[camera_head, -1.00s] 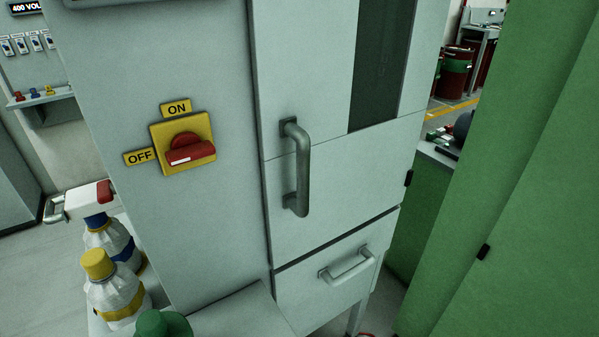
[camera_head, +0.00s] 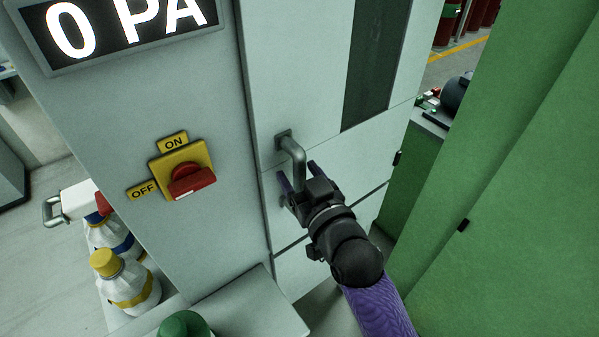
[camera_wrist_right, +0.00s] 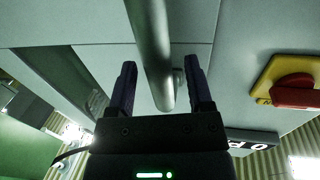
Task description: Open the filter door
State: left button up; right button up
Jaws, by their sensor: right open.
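The filter door (camera_head: 295,80) is a pale grey cabinet door with a dark window strip, and it is shut. Its upright grey bar handle (camera_head: 293,150) is on the door's left side, and the lower part is hidden by my right gripper. My right gripper (camera_head: 298,173) is open at the handle, with one purple finger on each side of the bar. In the right wrist view, the handle (camera_wrist_right: 149,35) runs between the two fingers of the gripper (camera_wrist_right: 160,64), with a gap on both sides. My left gripper is out of view.
A red rotary switch (camera_head: 191,181) on a yellow plate is left of the door. A display (camera_head: 118,30) reads 0 PA. Bottles (camera_head: 130,290) stand at lower left. A green panel (camera_head: 510,150) stands close on the right, leaving a narrow gap beside my arm.

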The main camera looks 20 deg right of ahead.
jog(key=shift+w, duration=0.15)
grip_shut()
dwell(1.4)
